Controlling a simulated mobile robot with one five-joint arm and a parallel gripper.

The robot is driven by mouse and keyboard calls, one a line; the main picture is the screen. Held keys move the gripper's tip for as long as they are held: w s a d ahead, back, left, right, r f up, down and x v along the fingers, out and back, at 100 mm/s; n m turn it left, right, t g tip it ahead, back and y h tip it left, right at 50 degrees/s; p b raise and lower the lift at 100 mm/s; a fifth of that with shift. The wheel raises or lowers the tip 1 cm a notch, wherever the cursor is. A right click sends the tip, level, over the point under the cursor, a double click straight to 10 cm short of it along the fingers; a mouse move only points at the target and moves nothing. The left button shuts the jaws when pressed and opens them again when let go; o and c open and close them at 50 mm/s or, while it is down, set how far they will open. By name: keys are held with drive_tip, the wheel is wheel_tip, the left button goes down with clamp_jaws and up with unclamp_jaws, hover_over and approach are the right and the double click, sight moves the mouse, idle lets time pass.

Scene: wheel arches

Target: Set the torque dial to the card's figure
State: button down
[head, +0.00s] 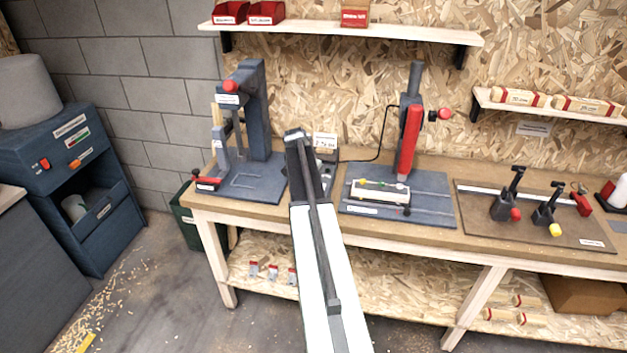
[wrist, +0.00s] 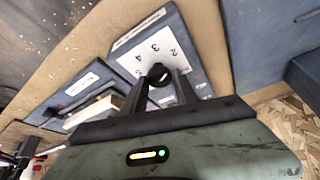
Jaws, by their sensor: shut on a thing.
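The torque dial is a black knob (wrist: 157,72) on a dark blue-grey box (wrist: 185,45) in the wrist view. A white scale plate (wrist: 142,42) on the box carries figures around the knob; 2, 3 and 4 can be read. My gripper (wrist: 160,80) is shut on the knob, with one finger on each side. The knob's pointer cannot be made out. In the head view, the box (head: 326,157) shows partly behind my arm, and my fingertips are hidden. A white card (head: 325,141) stands at the box; its figure is too small to read surely.
A blue-grey press (head: 250,120) stands left of the box on the workbench (head: 400,228). A stand with a red column (head: 409,140) and a base plate is to the right. A black cable (head: 378,145) runs behind. A shelf (head: 350,31) hangs above.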

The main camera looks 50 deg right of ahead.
drive_tip(key=shift+w+a+m+g, duration=0.2)
drive_tip(key=shift+m+g, duration=0.2)
drive_tip(key=shift+m, duration=0.6)
drive_tip(key=c, duration=1)
unclamp_jaws()
drive_tip(key=p+v, duration=0.7)
drive_tip(key=v, duration=0.1)
